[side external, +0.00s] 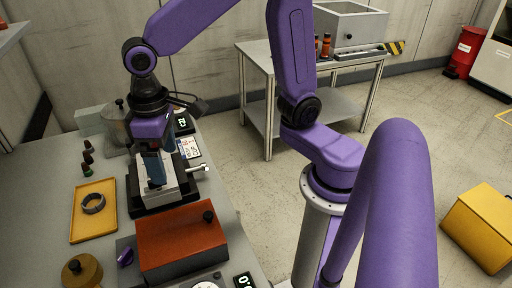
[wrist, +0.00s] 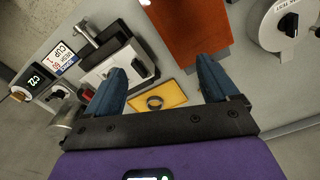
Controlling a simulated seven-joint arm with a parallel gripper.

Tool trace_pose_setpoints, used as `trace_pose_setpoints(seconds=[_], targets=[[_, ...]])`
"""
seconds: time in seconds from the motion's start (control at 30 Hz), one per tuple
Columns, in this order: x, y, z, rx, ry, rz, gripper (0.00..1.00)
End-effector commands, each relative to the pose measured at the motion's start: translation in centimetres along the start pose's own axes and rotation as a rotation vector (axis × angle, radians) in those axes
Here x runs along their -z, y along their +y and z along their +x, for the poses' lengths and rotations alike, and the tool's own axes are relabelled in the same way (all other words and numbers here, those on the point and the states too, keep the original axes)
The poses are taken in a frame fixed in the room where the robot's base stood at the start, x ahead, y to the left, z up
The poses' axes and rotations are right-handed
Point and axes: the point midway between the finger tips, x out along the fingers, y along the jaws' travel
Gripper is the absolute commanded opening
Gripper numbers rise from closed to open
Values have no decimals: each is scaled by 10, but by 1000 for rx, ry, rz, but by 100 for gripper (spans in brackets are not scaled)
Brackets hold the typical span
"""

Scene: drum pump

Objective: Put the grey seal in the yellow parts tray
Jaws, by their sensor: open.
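The grey seal (side external: 93,203) is a dark grey ring lying flat inside the yellow parts tray (side external: 92,228) on the bench. In the wrist view, the seal (wrist: 155,102) and the tray (wrist: 174,92) show in the gap between my fingers. My gripper (side external: 156,184) is to the right of the tray in the side view, over or in front of a vise-like fixture. It points down, and its height above the fixture is hard to judge. In the wrist view, the blue fingers of my gripper (wrist: 161,68) are wide apart with nothing between them.
The grey vise-like fixture (side external: 178,192) with a side handle stands right of the tray. An orange-red box (side external: 180,242) with a black knob is in front. Small dark bottles (side external: 87,158) stand behind the tray, and a brass-coloured round part (side external: 82,270) sits at the front left.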

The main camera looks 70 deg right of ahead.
Motion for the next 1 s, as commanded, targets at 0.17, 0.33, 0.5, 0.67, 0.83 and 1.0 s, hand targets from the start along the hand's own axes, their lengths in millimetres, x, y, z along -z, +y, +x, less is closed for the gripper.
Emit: trace_pose_setpoints(seconds=[0.17, 0.33, 0.5, 0.67, 0.83, 1.0], targets=[[-76, 10, 0, 5, 6, -254, 87], [-140, 23, 6, 8, 8, -479, 87], [-180, 34, 14, 9, 9, -628, 87], [-194, 38, 17, 9, 9, -682, 87], [-194, 38, 17, 9, 8, -686, 87], [-194, 38, 17, 9, 8, -684, 87]])
